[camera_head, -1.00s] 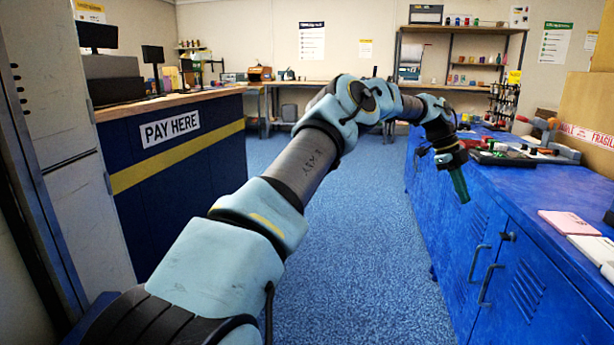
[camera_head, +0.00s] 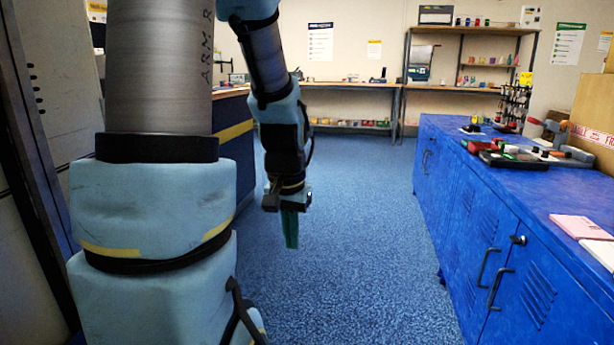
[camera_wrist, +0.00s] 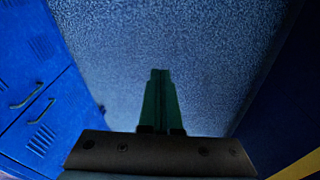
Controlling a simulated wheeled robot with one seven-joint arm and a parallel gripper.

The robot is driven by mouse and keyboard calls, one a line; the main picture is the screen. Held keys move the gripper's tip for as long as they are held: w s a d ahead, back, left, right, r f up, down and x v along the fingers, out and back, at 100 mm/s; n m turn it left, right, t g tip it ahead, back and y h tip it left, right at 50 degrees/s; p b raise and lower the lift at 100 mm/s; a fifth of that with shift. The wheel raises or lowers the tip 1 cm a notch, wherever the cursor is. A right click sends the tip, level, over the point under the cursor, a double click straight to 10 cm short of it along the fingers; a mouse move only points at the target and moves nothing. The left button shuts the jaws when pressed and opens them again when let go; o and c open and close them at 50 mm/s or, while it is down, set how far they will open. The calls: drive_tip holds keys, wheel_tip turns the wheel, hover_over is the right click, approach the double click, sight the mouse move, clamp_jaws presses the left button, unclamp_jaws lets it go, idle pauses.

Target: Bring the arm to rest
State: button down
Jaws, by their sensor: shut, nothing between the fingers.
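My gripper (camera_head: 290,228) hangs straight down over the open blue floor, in the middle of the head view. Its green fingers are together with nothing between them. The wrist view shows the same shut green fingers (camera_wrist: 160,100) pointing down at bare carpet. My arm is folded up on the left of the head view, with its upper links standing close to the camera and hiding much of the counter behind.
A blue cabinet bench (camera_head: 465,205) runs along the right, with tools and a pink pad (camera_head: 580,227) on top. A dark blue counter with a yellow stripe (camera_head: 235,132) is on the left. The carpet aisle (camera_head: 365,240) between them is clear.

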drive_tip(key=s+a+n, duration=0.3)
drive_tip(key=s+a, duration=0.1)
drive_tip(key=s, duration=0.1)
wheel_tip(320, 180, up, 22)
drive_tip(key=p, duration=2.2)
drive_tip(key=shift+w+d+p, duration=0.25)
drive_tip(key=shift+w+p, duration=0.05)
drive_tip(key=shift+p, duration=0.05)
drive_tip(key=c, duration=1.6)
unclamp_jaws()
